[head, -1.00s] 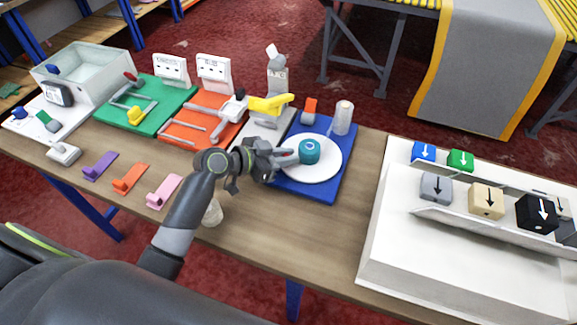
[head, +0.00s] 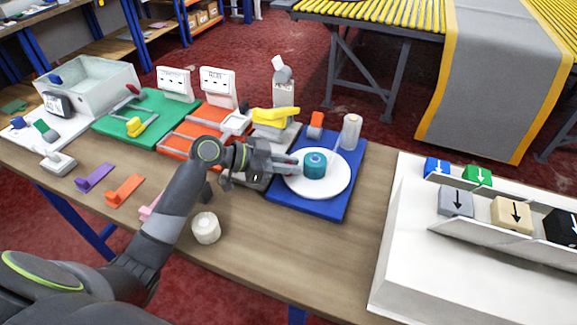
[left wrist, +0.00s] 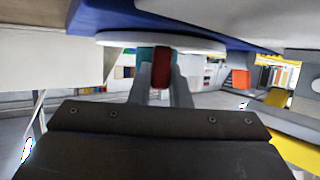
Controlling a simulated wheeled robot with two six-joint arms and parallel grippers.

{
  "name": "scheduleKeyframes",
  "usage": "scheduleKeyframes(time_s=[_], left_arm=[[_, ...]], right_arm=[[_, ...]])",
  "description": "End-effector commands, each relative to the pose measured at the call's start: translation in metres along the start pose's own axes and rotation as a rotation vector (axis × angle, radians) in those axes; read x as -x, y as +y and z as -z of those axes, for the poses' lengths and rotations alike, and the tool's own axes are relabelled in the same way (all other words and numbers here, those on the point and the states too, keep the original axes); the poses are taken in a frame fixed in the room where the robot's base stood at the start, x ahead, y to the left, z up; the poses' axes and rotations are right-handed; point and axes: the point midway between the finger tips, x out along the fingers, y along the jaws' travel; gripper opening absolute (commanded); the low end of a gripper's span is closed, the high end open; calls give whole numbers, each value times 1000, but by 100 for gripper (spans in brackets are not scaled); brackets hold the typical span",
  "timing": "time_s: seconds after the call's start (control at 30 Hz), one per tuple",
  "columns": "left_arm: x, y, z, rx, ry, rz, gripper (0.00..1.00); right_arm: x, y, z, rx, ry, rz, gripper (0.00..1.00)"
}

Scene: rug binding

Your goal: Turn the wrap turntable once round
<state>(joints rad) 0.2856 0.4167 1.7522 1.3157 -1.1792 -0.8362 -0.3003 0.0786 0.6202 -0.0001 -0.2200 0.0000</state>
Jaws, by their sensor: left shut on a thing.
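The wrap turntable is a white round disc (head: 325,189) on a blue base (head: 343,203) in the head view. A teal roll (head: 315,164) stands upright at its middle. My left gripper (head: 294,166) reaches over the disc's left side, beside the roll. In the left wrist view the fingers (left wrist: 161,75) are shut on a small red piece (left wrist: 161,68), possibly a turntable knob, with the white disc (left wrist: 115,40) and a little teal behind it. In the head view the fingers hide this piece. My right gripper is not in view.
A clear roll (head: 350,132) and an orange block (head: 316,124) stand behind the disc. A yellow-topped device (head: 275,118) is close behind my left wrist. A white roll (head: 206,228) stands near the front. A white sorter (head: 400,255) is at right; bare table lies between.

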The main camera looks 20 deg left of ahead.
Motion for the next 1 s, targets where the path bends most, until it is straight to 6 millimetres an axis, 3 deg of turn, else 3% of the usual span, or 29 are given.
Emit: scheduleKeyframes(time_s=[0.27,0.3,0.47,1.0], left_arm=[[0,0,0,1,1,0,0],[0,0,0,1,1,0,18],[0,0,0,1,1,0,38],[0,0,1,2,0,3,38]], right_arm=[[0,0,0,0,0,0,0],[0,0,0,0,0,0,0],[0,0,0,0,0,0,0],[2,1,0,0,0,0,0]])
